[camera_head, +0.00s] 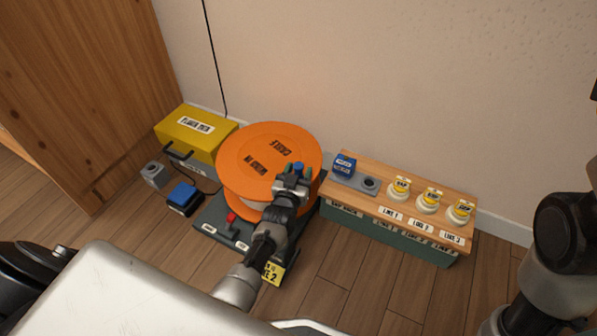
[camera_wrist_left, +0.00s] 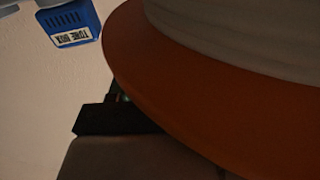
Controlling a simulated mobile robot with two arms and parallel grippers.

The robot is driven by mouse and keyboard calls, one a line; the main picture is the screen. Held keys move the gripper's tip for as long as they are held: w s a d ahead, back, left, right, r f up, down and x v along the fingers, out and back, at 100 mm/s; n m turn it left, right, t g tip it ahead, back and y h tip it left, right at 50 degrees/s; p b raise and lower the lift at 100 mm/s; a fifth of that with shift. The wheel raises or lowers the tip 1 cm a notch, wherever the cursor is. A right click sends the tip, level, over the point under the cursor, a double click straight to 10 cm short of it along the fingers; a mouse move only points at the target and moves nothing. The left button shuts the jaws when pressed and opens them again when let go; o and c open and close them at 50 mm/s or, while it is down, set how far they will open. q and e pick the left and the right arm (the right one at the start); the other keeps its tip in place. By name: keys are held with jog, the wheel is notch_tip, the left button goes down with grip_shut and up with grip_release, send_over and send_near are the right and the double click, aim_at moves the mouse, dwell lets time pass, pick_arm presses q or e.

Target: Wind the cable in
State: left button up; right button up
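The orange cable reel (camera_head: 262,150) lies flat on a dark base (camera_head: 213,218) with a red lever (camera_head: 231,216). In the left wrist view its orange flange (camera_wrist_left: 200,105) and grey drum (camera_wrist_left: 250,35) fill the right side. My left gripper (camera_head: 293,175) is over the reel's right rim, at a small blue knob-like part (camera_head: 298,167). The fingers are close around this part, but I cannot tell whether they grip it. A dark finger part shows at the flange edge in the wrist view. My right arm is at the right; its gripper is out of view.
A thin black cable (camera_head: 213,55) runs down the wall behind a yellow box (camera_head: 190,137). A blue box (camera_head: 185,197) sits left of the base. Right, a wooden-topped bench (camera_head: 385,213) carries a blue tone box (camera_head: 344,166) and three yellow-tagged round pieces. The front floor is clear.

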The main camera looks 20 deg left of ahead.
aim_at(259, 189)
pick_arm(q)
jog(key=shift+s+a, duration=0.1)
jog(key=shift+s+a, duration=0.4)
jog(key=shift+s, duration=0.25)
jog(key=shift+s+a+m+h, duration=0.55)
jog(key=shift+s+m+h, duration=0.25)
jog(key=shift+h, duration=0.4)
jog(key=s+a+b, duration=0.1)
jog(key=a, duration=0.1)
jog(key=s+a+b, duration=0.3)
jog(key=a+b, duration=0.1)
jog(key=a, duration=0.1)
jog(key=shift+s+f, duration=0.2)
jog(key=shift+f, duration=0.05)
jog(key=s+d+r+g+p, duration=0.1)
jog(key=s+g+p, duration=0.3)
jog(key=s+p, duration=0.7)
jog(key=s+d+r+g+p, duration=0.2)
jog(key=s+p, duration=0.9)
jog(key=p, duration=0.9)
jog(key=shift+s+d+r+g+y+p, duration=0.15)
jog(key=shift+s+r+g+y+p, duration=0.3)
jog(key=shift+g, duration=0.75)
jog(key=shift+w, duration=0.2)
